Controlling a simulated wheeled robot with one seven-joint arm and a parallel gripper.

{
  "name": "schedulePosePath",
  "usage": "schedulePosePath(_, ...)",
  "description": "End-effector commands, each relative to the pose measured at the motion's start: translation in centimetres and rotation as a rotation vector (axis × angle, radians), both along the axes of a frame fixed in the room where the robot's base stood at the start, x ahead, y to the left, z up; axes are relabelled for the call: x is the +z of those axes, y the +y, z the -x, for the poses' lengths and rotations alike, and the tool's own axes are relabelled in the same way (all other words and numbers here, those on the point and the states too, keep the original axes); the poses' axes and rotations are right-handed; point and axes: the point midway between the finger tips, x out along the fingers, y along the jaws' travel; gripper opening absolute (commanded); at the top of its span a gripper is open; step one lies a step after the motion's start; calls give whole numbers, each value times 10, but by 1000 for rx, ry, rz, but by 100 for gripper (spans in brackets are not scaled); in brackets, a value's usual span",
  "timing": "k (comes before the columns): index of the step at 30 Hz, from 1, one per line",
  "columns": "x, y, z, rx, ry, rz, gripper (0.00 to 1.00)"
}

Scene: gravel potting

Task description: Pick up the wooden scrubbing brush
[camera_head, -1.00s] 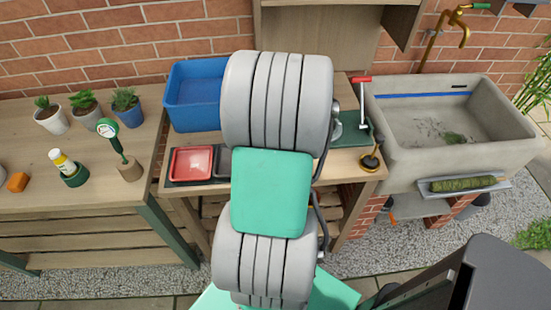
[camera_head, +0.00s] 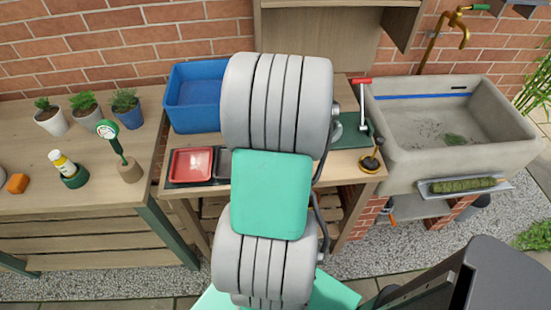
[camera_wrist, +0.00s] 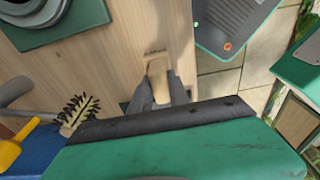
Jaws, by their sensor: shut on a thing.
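The wooden scrubbing brush (camera_wrist: 157,66) shows in the wrist view as a pale tan wooden piece on or just above the wooden bench top. My gripper (camera_wrist: 160,90) is shut on it, with the two grey fingers at its near end. In the head view my arm hides both the gripper and the brush.
A blue bin (camera_head: 192,98) stands at the bench's back left, with a red tray (camera_head: 191,164) in front. A dark bristled brush (camera_wrist: 77,110) is left of my gripper. A green mat (camera_wrist: 70,28) lies beyond. A stone sink (camera_head: 400,158) is right.

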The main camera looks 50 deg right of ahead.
Motion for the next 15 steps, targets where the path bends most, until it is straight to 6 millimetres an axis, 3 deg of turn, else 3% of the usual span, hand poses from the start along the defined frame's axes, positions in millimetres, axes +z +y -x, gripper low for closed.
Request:
schedulePosePath(8, 15, -1, 0, 1, -2, 4, 0)
schedulePosePath(11, 34, -1, 0, -1, -3, 7, 0)
schedulePosePath(15, 70, 22, 21, -2, -5, 10, 0)
